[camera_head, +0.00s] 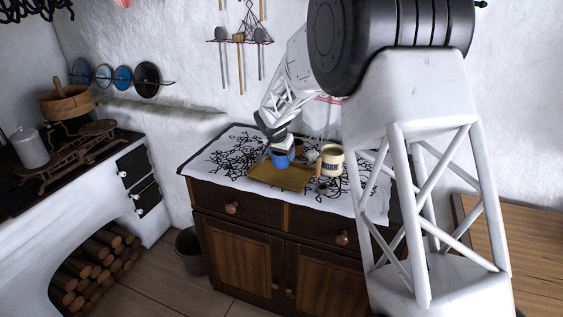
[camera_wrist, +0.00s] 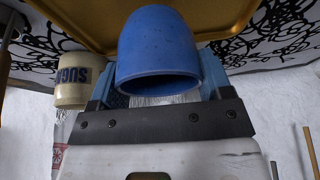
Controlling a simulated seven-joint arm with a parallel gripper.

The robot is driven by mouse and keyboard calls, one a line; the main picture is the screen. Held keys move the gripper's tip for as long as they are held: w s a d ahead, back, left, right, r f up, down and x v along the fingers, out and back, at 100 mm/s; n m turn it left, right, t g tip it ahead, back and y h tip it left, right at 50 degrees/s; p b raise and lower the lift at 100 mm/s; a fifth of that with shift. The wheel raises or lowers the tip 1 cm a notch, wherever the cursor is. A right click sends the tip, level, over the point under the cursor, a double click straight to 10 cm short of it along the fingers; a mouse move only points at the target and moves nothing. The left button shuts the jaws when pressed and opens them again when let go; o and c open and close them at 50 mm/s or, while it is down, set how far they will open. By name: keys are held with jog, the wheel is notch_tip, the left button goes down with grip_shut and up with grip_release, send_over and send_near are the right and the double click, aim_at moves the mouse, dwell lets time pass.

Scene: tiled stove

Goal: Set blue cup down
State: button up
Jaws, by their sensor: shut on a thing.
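The blue cup (camera_head: 281,159) is at the back edge of a yellow-brown tray (camera_head: 282,180) on the cabinet top. In the wrist view the cup (camera_wrist: 158,42) fills the upper middle, with its base end toward the tray (camera_wrist: 92,22). My gripper (camera_head: 279,148) reaches down from above, shut on the cup. Its blue fingers (camera_wrist: 160,82) flank the cup on both sides in the wrist view. The cup hides part of the tray there. I cannot tell whether the cup's base touches the tray.
A cream sugar canister (camera_head: 331,161) stands right of the cup, close to my gripper. A patterned black-and-white cloth (camera_head: 222,160) covers the wooden cabinet (camera_head: 245,243). The tray's front part looks bare. Utensils hang on the wall behind. The tiled stove (camera_head: 80,205) stands left.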

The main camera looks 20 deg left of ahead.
jog(key=shift+f, duration=1.75)
jog(key=shift+f, duration=0.2)
jog(key=o, duration=1)
jog(key=shift+r, duration=0.1)
jog(key=shift+v, duration=6.1)
jog(key=shift+w, duration=0.1)
jog(key=shift+d, duration=0.1)
